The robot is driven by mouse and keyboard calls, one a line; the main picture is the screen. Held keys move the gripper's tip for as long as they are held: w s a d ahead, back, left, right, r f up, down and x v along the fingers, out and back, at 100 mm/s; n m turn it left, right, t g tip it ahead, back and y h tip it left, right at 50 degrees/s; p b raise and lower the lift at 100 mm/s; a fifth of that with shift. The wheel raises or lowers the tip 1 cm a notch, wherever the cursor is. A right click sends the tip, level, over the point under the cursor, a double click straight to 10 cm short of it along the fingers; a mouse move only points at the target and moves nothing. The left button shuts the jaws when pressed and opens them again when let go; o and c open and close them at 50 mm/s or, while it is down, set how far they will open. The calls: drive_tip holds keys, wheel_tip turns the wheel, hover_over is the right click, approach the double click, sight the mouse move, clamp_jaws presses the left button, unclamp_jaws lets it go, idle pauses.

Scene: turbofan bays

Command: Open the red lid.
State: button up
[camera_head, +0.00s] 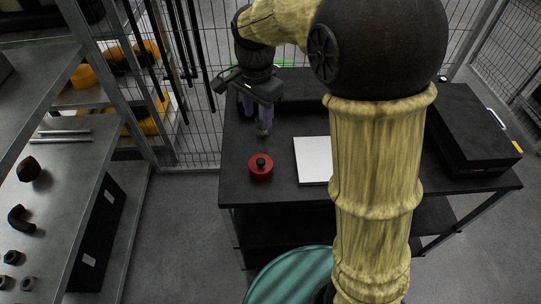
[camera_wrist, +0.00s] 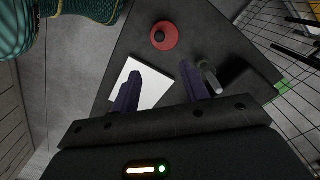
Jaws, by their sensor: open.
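The red lid (camera_head: 261,168) is round with a dark knob on top. It sits near the front left corner of the black table (camera_head: 280,194). In the wrist view the red lid (camera_wrist: 164,36) lies beyond the fingertips, near the table edge. My gripper (camera_head: 256,112) is above the table, behind the lid in the head view and apart from it. In the wrist view the two purple fingers of my gripper (camera_wrist: 162,82) are spread, with nothing held between them. Whatever is under the lid is hidden.
A white sheet or panel (camera_head: 313,160) lies right of the lid. A grey cylindrical item (camera_wrist: 209,77) stands near one finger. A black case (camera_head: 467,128) rests at the table's right. Shelves (camera_head: 75,190) stand left, with clear floor between. Wire mesh fencing runs behind.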

sight(261, 160)
idle(0.3)
wheel_tip(261, 160, down, 17)
drive_tip(key=shift+f+p, duration=0.2)
drive_tip(key=shift+p, duration=0.7)
drive_tip(key=shift+c, duration=0.3)
clamp_jaws()
